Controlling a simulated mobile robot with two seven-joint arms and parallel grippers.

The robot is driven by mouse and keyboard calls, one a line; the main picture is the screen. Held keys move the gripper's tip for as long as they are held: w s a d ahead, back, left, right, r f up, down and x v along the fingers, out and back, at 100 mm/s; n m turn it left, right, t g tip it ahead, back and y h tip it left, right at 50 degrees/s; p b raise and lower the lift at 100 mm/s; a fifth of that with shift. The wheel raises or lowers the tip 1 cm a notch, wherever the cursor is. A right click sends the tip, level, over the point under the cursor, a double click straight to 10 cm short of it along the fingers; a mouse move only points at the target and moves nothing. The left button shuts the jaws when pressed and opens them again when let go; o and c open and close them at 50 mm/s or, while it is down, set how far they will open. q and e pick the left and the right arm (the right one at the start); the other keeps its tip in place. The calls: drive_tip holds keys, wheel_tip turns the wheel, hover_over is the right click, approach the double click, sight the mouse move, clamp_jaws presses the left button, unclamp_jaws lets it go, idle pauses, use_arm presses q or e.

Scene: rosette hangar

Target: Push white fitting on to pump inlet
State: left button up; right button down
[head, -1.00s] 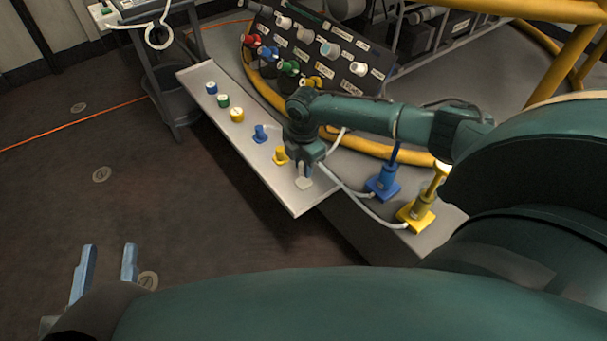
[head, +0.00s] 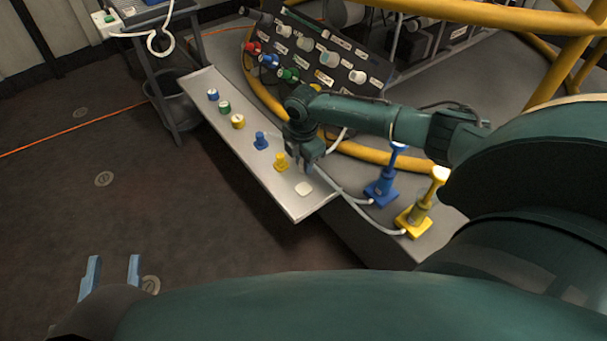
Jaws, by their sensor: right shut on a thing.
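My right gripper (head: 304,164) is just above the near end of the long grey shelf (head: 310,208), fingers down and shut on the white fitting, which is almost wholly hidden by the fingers. A flat whitish pad (head: 304,188) lies on the shelf below the fingers, apart from them. My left gripper (head: 112,274) is open and empty over the floor at lower left. A blue pump (head: 381,188) and a yellow pump (head: 413,219) stand right of the shelf, with pale hoses at their bases. I cannot tell which opening is the pump inlet.
A blue fitting (head: 261,142) and a yellow fitting (head: 281,162) stand on the shelf, with blue (head: 213,95), green (head: 224,107) and yellow (head: 238,122) caps farther along. A sloped dark panel (head: 318,52) with several ports stands behind. Yellow railing (head: 560,70) rises at right.

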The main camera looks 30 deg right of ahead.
drive_tip(key=w+d+r+m+h, duration=0.3)
drive_tip(key=w+d+r+h, duration=0.25)
drive_tip(key=d+r, duration=0.2)
drive_tip(key=w+d+r+m+h, duration=0.35)
drive_tip(key=d+r+h, duration=0.3)
drive_tip(key=r, duration=0.25)
drive_tip(key=shift+n+t+y, duration=0.25)
drive_tip(key=shift+t+y, duration=0.05)
drive_tip(key=shift+y, duration=0.1)
drive_tip(key=shift+w+x, duration=0.15)
drive_tip(key=shift+x, duration=1.1)
drive_tip(key=shift+w+x, duration=0.15)
drive_tip(key=shift+x, duration=1.15)
drive_tip(key=shift+d+r, duration=0.1)
drive_tip(key=shift+r, duration=0.1)
drive_tip(key=shift+p, duration=0.9)
drive_tip(key=shift+d+f, duration=0.15)
drive_tip(key=shift+d, duration=0.1)
drive_tip(key=c, duration=1.1)
unclamp_jaws()
drive_tip(key=shift+c, duration=0.2)
